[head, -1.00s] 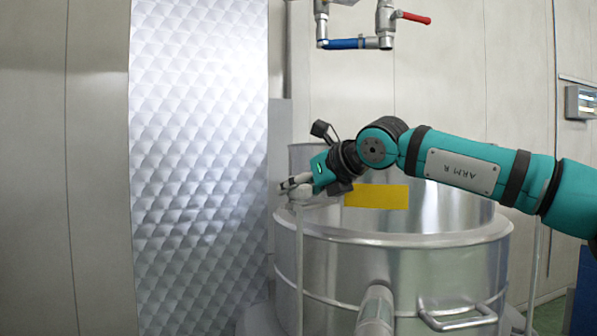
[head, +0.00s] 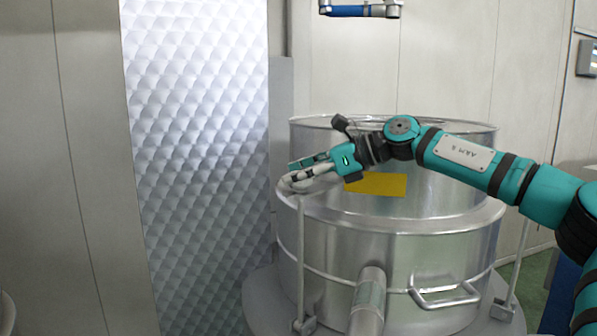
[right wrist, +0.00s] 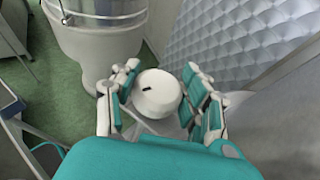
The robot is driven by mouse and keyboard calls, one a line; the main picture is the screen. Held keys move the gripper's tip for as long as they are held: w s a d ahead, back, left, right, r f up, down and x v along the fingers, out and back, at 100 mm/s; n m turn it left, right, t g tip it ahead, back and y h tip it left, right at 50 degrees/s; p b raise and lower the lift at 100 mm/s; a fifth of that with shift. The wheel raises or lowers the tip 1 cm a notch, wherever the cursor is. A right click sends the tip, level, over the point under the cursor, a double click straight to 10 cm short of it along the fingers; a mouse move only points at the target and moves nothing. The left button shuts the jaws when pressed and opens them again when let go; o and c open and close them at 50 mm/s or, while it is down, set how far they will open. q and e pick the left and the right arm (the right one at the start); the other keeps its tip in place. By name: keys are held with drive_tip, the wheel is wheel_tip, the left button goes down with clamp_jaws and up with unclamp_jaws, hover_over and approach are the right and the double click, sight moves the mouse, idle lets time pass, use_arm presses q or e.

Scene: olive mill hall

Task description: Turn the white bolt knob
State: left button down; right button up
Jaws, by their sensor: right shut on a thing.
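The white bolt knob (right wrist: 158,93) is a round, pale cap with a small dark mark on top, seen from above in the right wrist view. My right gripper (right wrist: 160,95) has its teal and grey fingers on both sides of the knob and is shut on it. In the head view my right gripper (head: 300,175) is at the left edge of the steel vessel (head: 400,262), above an upright metal rod (head: 299,255). Its fingers largely hide the knob there. My left gripper is not in view.
A yellow label (head: 380,184) is on the vessel behind my right arm. A bar handle (head: 445,295) and a pipe stub (head: 368,300) stick out of its front. A quilted metal panel (head: 195,160) stands to the left. A blue-handled valve pipe (head: 360,10) hangs above.

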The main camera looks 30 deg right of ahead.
drive_tip(key=shift+f, duration=0.5)
drive_tip(key=o, duration=1.2)
drive_tip(key=shift+d+r, duration=0.1)
drive_tip(key=shift+s+d+r, duration=0.15)
drive_tip(key=shift+d+r, duration=0.05)
drive_tip(key=shift+r, duration=0.1)
drive_tip(key=v, duration=1.1)
drive_tip(key=shift+s+d, duration=0.1)
drive_tip(key=shift+d, duration=0.15)
